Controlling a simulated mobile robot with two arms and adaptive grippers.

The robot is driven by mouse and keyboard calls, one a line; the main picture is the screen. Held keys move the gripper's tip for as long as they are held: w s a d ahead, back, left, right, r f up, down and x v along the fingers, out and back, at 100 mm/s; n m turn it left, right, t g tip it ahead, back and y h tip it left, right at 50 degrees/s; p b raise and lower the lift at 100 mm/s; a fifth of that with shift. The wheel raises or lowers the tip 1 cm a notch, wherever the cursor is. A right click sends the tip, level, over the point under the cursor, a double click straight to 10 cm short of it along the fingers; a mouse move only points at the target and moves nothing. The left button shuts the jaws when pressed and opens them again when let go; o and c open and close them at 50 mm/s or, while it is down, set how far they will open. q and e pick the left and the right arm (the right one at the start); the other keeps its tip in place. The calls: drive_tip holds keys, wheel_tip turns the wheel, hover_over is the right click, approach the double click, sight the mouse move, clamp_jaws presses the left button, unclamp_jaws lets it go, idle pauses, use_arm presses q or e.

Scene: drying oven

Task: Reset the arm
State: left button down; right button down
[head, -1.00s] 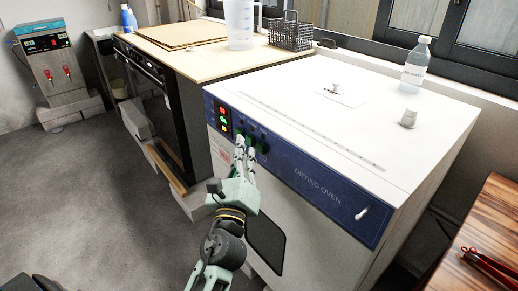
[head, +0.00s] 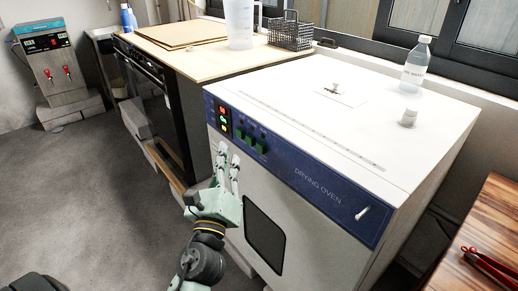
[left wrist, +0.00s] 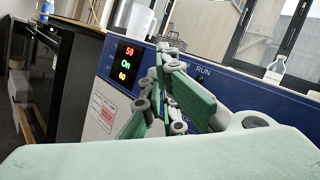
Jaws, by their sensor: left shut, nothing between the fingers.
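My left gripper (head: 229,164) is shut and empty in the head view. It stands in front of the drying oven (head: 320,110), just below the left part of its blue control panel (head: 310,178), and looks apart from it. The panel's lit displays (head: 223,120) and green switches (head: 252,139) show above the fingertips. In the left wrist view the gripper's fingers (left wrist: 170,95) stand before the panel (left wrist: 118,72), whose lit displays (left wrist: 126,63) show digits. The fingers cover part of the panel there. My right gripper is not in view.
A wooden counter (head: 185,45) with a jug (head: 239,25) and wire basket (head: 290,33) lies behind. A wooden table (head: 490,220) with red-handled tongs (head: 490,264) is at right. Open floor lies left.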

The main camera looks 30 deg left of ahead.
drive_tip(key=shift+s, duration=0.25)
